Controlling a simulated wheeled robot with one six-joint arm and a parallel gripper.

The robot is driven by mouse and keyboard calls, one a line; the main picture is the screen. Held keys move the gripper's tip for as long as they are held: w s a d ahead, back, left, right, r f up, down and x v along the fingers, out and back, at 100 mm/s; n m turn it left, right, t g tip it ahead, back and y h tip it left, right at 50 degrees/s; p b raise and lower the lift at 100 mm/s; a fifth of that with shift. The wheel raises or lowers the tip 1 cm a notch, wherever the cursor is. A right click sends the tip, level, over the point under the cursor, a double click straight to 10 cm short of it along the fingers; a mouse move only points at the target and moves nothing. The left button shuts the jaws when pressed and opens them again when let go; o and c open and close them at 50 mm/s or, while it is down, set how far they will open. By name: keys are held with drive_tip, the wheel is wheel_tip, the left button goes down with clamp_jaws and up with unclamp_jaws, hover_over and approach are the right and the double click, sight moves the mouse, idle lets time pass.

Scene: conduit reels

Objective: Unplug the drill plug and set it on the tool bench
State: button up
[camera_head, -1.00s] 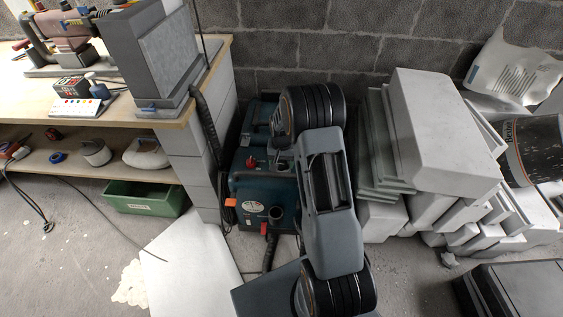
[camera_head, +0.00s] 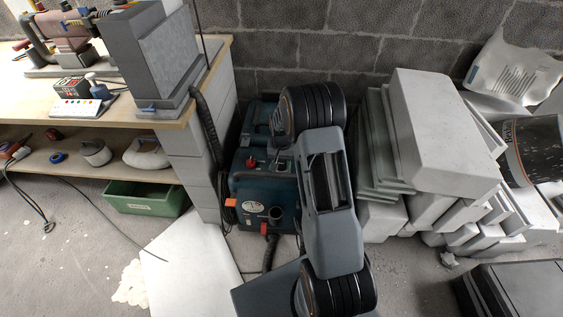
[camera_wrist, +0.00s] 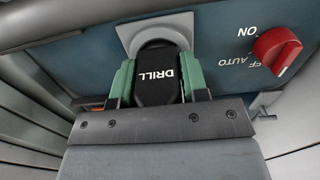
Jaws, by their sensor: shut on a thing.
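The drill plug (camera_wrist: 158,76) is black with white DRILL lettering and shows in the wrist view. It sits at the grey round socket (camera_wrist: 158,33) on the front of the blue-green machine (camera_head: 262,190). My gripper (camera_wrist: 158,84) has its green fingers on both sides of the plug and is shut on it. In the head view my arm hides the gripper and the plug. The tool bench (camera_head: 150,116) has a wooden top and stands at the left. I cannot tell how deep the plug sits in the socket.
A red knob (camera_wrist: 277,50) is right of the socket. On the bench are a power strip (camera_head: 78,107) and a grey block stack (camera_head: 160,62). A green bin (camera_head: 147,199) is below. Pale slabs (camera_head: 440,130) are stacked right of my arm.

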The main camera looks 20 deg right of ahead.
drive_tip(key=shift+r+p, duration=2.05)
drive_tip(key=shift+r, duration=0.8)
